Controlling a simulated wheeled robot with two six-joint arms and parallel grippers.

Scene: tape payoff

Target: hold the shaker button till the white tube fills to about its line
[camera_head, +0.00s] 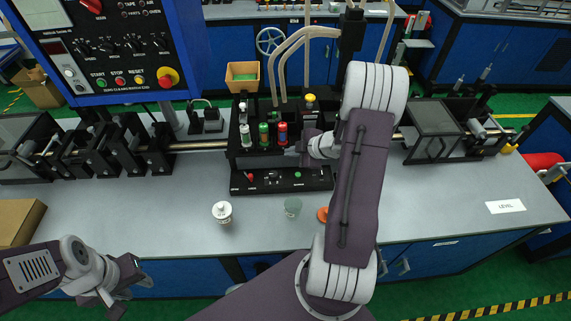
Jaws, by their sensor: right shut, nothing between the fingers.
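The white tube (245,133) stands upright at the left of a row in the black fixture, beside a green tube (264,136) and a red tube (282,133). Its line and fill level are too small to read. My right gripper (292,151) is shut and empty at the right side of the fixture, just below and right of the red tube. I cannot tell whether it touches anything. The fixture's front panel (285,184) carries small controls; I cannot tell which is the shaker button. My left gripper (134,287) is open and empty, low at the left, before the bench edge.
A white-lidded jar (222,212), a pale green cup (293,207) and an orange item (322,214), partly hidden by my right arm, stand on the bench (420,200). A control box (115,45) hangs at upper left. A "LEVEL" card (505,206) lies at right.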

